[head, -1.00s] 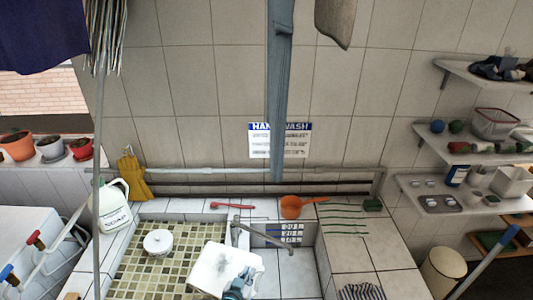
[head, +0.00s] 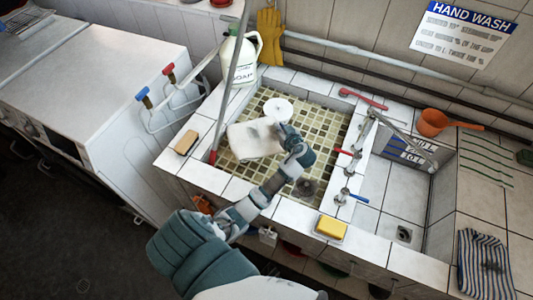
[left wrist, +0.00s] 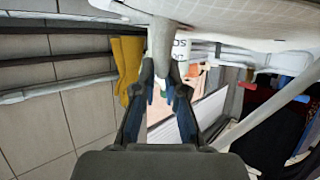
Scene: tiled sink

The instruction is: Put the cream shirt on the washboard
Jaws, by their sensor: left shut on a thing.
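The cream shirt (head: 255,139) is a pale bunched cloth over the left, mosaic-tiled basin in the head view. My left gripper (head: 285,130) is at its right side and shut on it. In the left wrist view the fingers (left wrist: 161,82) close around a narrow hanging fold of the pale shirt (left wrist: 162,42). The wider cloth spreads above them. A pale tiled slab with green ridges (head: 487,160), which looks like the washboard, lies at the right of the head view. The shirt is well to its left. My right gripper is not in view.
A white round object (head: 278,108) is by the shirt. Taps (head: 350,196) and a spout (head: 400,135) stand between the basins. A soap jug (head: 240,58), yellow sponge (head: 331,228), orange dipper (head: 436,123) and striped cloth (head: 485,265) sit around the rim.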

